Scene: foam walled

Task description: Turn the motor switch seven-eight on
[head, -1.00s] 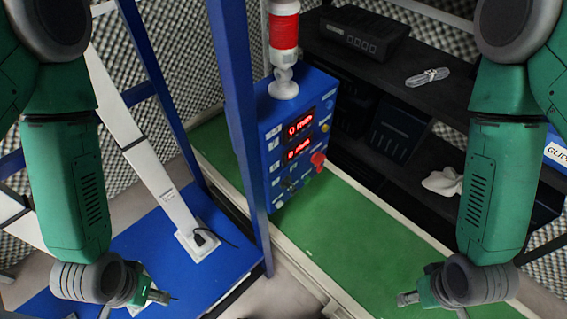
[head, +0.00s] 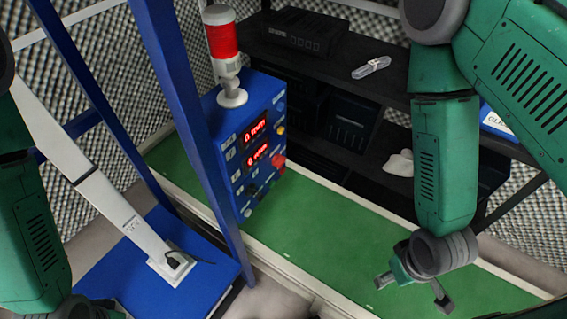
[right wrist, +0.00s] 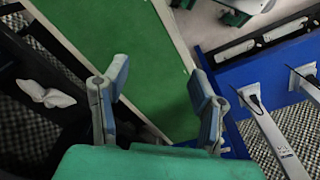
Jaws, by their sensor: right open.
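A blue control box (head: 240,140) stands on the green surface in the head view, left of centre. Its front has two red-lit displays, a red knob (head: 278,161), a yellow button and several small switches with labels too small to read. My right gripper (head: 411,291) is open and empty, over the green surface to the right of the box and apart from it. In the right wrist view its two fingers (right wrist: 155,92) are spread with nothing between them. The control box does not show there. My left arm is at the left edge; its gripper is out of the picture.
A blue post (head: 190,120) stands just left of the box. A red and white signal lamp (head: 223,45) rises from its top. Behind is a dark shelf (head: 330,70) with a cable bundle (head: 371,67) and white cloth (head: 399,163). The green surface (head: 330,225) between box and right gripper is clear.

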